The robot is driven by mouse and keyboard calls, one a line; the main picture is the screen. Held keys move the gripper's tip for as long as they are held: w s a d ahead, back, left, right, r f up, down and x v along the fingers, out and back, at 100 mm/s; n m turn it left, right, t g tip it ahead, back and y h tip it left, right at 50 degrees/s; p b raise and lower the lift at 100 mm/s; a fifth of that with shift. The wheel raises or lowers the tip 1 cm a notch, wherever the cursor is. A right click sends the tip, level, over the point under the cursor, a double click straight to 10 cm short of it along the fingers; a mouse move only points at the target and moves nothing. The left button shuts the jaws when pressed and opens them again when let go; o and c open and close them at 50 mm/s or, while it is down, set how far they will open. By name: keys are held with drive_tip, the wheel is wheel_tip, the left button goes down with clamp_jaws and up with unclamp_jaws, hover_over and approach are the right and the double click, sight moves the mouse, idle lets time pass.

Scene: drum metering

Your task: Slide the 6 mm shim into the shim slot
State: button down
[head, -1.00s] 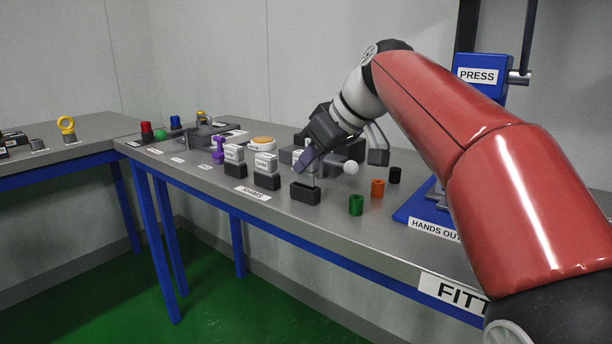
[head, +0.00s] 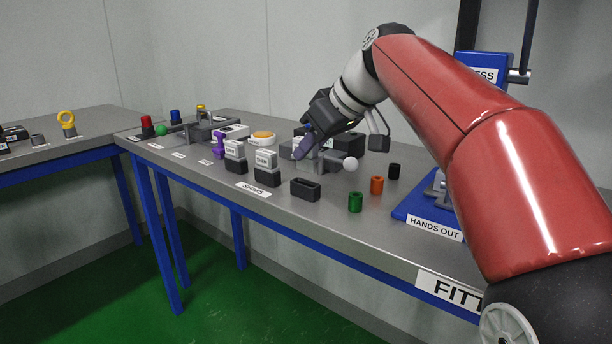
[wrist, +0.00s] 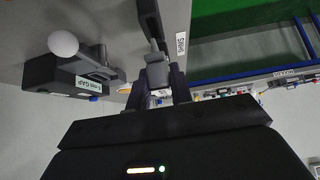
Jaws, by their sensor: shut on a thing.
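My gripper (head: 303,150) is shut on a light grey shim, raised above the bench behind the shim holders. In the wrist view the shim (wrist: 157,73) sits between the two dark fingers (wrist: 161,92); its thickness marking cannot be read. The dark slot fixture (wrist: 55,74) is at the left of that view, with a label that seems to end in "GAP" and a lever with a white ball. In the head view the fixture (head: 328,161) is beside and partly behind my gripper. The slot opening is hidden, and the shim is apart from the fixture as far as I can tell.
An empty black holder (head: 305,190) stands at the front, with two filled shim holders (head: 266,168) (head: 235,158) to its left. Green (head: 355,202), orange (head: 376,185) and black cylinders (head: 394,171) stand to the right, before the blue press (head: 485,70).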

sight(299, 139)
drive_tip(key=shift+r, duration=1.85)
